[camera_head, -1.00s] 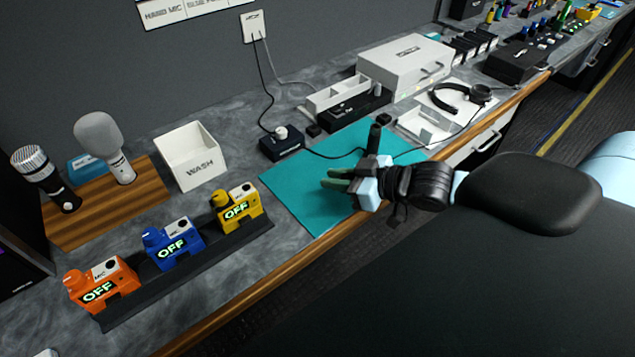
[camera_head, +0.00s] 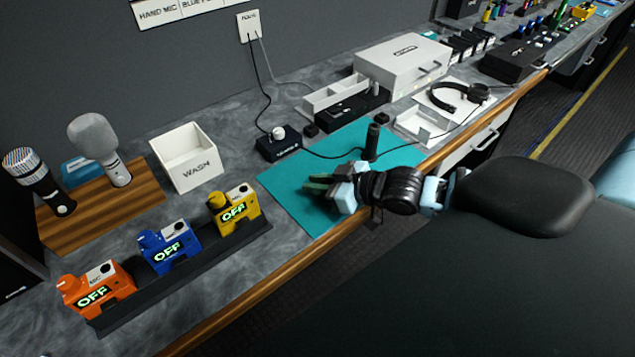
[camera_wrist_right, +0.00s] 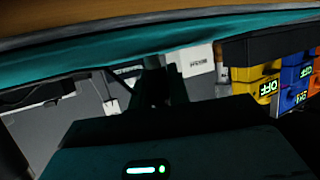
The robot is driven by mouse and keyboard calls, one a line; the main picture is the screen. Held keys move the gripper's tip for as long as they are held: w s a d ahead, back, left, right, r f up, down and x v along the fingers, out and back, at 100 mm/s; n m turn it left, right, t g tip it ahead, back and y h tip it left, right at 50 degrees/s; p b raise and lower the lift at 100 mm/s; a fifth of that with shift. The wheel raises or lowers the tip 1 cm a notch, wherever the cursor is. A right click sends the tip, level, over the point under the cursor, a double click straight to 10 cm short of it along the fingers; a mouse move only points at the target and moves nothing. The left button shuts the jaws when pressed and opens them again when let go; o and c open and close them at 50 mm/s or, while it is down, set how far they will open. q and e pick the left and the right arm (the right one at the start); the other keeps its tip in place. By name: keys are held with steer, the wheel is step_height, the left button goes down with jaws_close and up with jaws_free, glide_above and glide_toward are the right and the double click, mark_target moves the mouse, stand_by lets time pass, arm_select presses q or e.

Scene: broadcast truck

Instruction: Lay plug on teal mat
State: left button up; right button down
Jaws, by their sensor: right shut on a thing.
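The teal mat (camera_head: 290,188) lies on the grey counter near its front edge. My right gripper (camera_head: 318,186) is low over the mat's front left part. It is shut on a small dark thing, which I take to be the plug; the fingers mostly hide it. In the right wrist view the dark fingers (camera_wrist_right: 162,82) show close to the mat (camera_wrist_right: 90,54), which runs across the top. I cannot tell whether the held thing touches the mat. A thin black cable crosses the mat's back. My left gripper is not in view.
A black upright cylinder (camera_head: 372,142) stands at the mat's back right. A black box with a white knob (camera_head: 279,143) is behind the mat. Headphones (camera_head: 460,97) lie to the right. A row of OFF units (camera_head: 168,246) and a white WASH box (camera_head: 187,158) are to the left.

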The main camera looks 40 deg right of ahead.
steer(key=shift+f, duration=0.15)
steer(key=c, duration=1.3)
jaws_free()
steer(key=shift+c, duration=0.2)
steer(key=shift+r, duration=0.2)
steer(key=p+v, duration=0.1)
steer(key=v, duration=0.6)
steer(key=shift+p+v, duration=0.55)
steer(key=shift+v, duration=0.65)
steer(key=shift+p+v, duration=0.4)
steer(key=shift+v, duration=0.5)
steer(key=shift+s+d, duration=0.2)
steer(key=shift+s, duration=0.1)
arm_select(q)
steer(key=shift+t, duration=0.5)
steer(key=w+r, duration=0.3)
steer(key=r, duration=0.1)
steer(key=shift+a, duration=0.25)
